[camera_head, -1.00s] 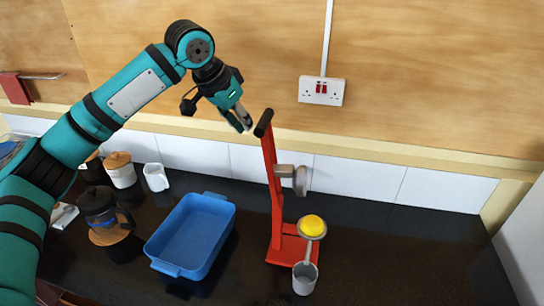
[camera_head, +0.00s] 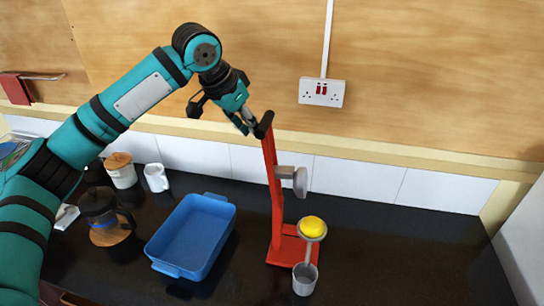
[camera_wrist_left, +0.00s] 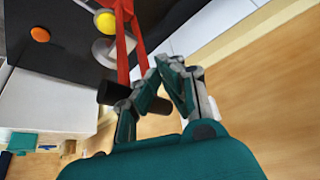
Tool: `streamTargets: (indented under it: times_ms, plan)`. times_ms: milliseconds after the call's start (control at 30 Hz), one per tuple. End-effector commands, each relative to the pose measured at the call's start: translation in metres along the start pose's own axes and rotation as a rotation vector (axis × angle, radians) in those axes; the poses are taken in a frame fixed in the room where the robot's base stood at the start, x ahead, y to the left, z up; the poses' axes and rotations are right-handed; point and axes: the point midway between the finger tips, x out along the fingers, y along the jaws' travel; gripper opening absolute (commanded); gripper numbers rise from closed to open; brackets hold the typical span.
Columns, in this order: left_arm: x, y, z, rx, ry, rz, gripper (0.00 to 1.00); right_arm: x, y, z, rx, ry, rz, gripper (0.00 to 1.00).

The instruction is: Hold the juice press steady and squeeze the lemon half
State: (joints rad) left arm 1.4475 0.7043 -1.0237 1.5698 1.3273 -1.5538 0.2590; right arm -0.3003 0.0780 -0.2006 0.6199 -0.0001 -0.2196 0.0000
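The red juice press (camera_head: 274,195) stands upright on the dark counter, with a black grip (camera_head: 264,124) at the top of its lever and a grey pressing head (camera_head: 300,181). A yellow lemon half (camera_head: 312,227) sits in the holder below that head, apart from it. A grey cup (camera_head: 304,279) stands in front of the base. My left gripper (camera_head: 247,125) is beside the black grip, very near it; contact is unclear. In the left wrist view its fingertips (camera_wrist_left: 174,66) are close together, and the black grip (camera_wrist_left: 114,92) runs partly behind a finger. My right gripper is out of view.
A blue tray (camera_head: 192,235) lies left of the press. A coffee pot (camera_head: 100,213), a canister (camera_head: 121,170) and a white mug (camera_head: 156,177) stand further left. A wall socket (camera_head: 321,91) is behind. The counter right of the press is clear.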

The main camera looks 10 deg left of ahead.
Motion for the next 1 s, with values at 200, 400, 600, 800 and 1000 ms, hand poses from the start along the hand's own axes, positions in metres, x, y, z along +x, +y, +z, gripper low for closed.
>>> streamTargets:
  times_ms: [200, 400, 600, 800, 1000]
  plan:
    - [0.003, 0.015, -0.007, 0.001, -0.001, 0.002, 0.00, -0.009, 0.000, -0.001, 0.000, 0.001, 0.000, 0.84]
    - [0.007, 0.026, -0.013, 0.002, 0.000, 0.002, 0.00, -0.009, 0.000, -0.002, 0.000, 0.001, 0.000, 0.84]
    - [0.010, 0.039, -0.019, 0.002, 0.000, 0.001, 0.00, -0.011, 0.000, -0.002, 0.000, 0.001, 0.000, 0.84]
    - [0.014, 0.051, -0.025, 0.001, 0.000, 0.002, 0.00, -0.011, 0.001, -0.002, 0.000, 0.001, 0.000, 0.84]
    - [0.017, 0.063, -0.032, 0.001, 0.000, 0.001, 0.00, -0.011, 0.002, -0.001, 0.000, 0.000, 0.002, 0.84]
